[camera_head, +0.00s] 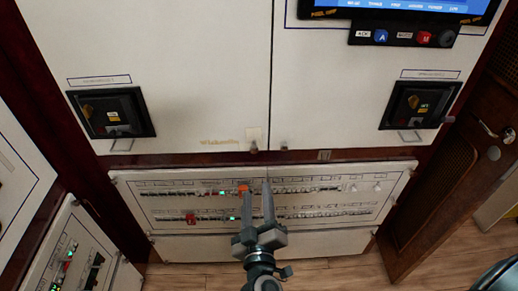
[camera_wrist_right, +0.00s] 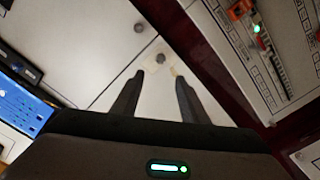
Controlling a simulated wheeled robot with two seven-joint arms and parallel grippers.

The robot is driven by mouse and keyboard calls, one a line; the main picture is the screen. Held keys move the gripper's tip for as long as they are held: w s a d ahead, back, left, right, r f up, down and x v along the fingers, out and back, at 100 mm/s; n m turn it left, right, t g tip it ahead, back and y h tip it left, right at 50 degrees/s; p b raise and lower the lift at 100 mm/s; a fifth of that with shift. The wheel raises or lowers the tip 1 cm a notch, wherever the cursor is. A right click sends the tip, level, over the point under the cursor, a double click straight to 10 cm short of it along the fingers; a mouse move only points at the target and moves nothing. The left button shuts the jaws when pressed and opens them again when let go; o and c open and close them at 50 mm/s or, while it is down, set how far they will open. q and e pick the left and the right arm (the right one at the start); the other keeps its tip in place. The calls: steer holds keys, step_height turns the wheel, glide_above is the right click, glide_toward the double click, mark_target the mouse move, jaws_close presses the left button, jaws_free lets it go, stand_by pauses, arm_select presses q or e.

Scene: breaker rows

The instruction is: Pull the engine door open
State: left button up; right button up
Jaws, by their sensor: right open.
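Two white cabinet doors meet at a vertical seam above the breaker panel. The left white door (camera_head: 190,60) has a small knob (camera_head: 253,146) at its lower right corner, with a tan plate above it. The right white door (camera_head: 340,90) has a similar knob (camera_head: 284,147). I cannot tell which is the engine door; both look shut. My right gripper (camera_head: 256,187) is open and empty, below the knobs in the head view. In the right wrist view, its fingertips (camera_wrist_right: 159,77) point toward the left door's knob (camera_wrist_right: 160,58), apparently without touching it. My left gripper is not in view.
The breaker panel (camera_head: 350,203) with rows of switches lies behind my right gripper. Black breaker units (camera_head: 112,112) (camera_head: 420,104) jut out from both doors. A screen (camera_head: 400,8) is at the top right. A brown wooden door (camera_head: 440,160) stands at the right.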

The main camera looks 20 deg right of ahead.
steer(key=shift+w, duration=0.15)
steer(key=p, duration=0.7)
glide_toward(254, 152)
steer(key=x, duration=0.9)
steer(key=shift+r, duration=0.15)
steer(key=shift+w+d, duration=0.3)
steer(key=shift+w, duration=0.4)
jaws_close()
